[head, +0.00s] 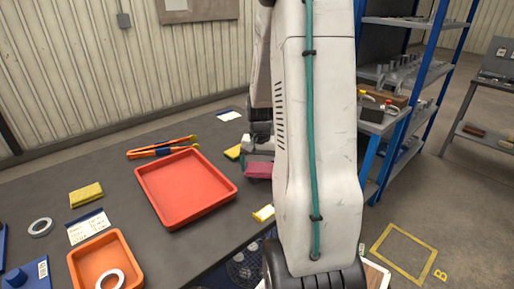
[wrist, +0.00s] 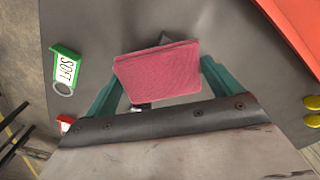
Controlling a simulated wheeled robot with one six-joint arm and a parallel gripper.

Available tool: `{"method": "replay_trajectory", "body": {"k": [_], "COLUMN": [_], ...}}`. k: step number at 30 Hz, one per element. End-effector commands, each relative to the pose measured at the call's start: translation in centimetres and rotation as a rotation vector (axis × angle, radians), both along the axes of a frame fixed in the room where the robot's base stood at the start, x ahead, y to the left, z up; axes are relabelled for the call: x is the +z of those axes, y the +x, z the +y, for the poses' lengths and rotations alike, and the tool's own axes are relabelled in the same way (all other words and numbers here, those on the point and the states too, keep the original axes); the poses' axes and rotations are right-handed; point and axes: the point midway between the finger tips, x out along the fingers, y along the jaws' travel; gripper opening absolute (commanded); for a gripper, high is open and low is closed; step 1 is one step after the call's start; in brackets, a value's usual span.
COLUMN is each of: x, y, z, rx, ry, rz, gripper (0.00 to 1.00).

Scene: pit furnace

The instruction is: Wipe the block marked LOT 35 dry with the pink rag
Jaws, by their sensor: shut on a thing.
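My gripper (wrist: 158,85) is shut on the pink rag (wrist: 157,70), with a teal finger on either side of it. The rag looks like a flat, folded pad. In the head view the rag (head: 258,170) shows at the end of my arm, over the dark table just right of the red tray, partly hidden by the arm. A small grey corner shows behind the rag's far edge in the wrist view, and a lighter grey patch lies below its near edge. I cannot tell whether either is a block. No LOT 35 marking is readable in either view.
The red tray (head: 150,184) looks empty. Orange-handled tongs (head: 161,149), a yellow pad (head: 86,194) and an orange tray (head: 73,264) are also on the table (head: 120,147). A green SOFT tag (wrist: 67,64) lies left of the rag. Blue shelving (head: 432,50) stands right.

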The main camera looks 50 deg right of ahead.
Motion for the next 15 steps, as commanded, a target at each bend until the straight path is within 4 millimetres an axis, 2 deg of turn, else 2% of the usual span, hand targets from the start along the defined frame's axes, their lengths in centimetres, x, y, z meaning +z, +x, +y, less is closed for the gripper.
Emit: {"method": "replay_trajectory", "body": {"k": [3,5,15], "x": [0.4,2.1,4.3], "y": [0.1,0.1,0.2], "z": [-0.1,-0.1,0.1], "rx": [0.003,0.002,0.005], "ry": [-0.001,-0.004,-0.001], "rz": [-0.001,-0.005,-0.002], "gripper": [0.69,0.69,0.69]}}
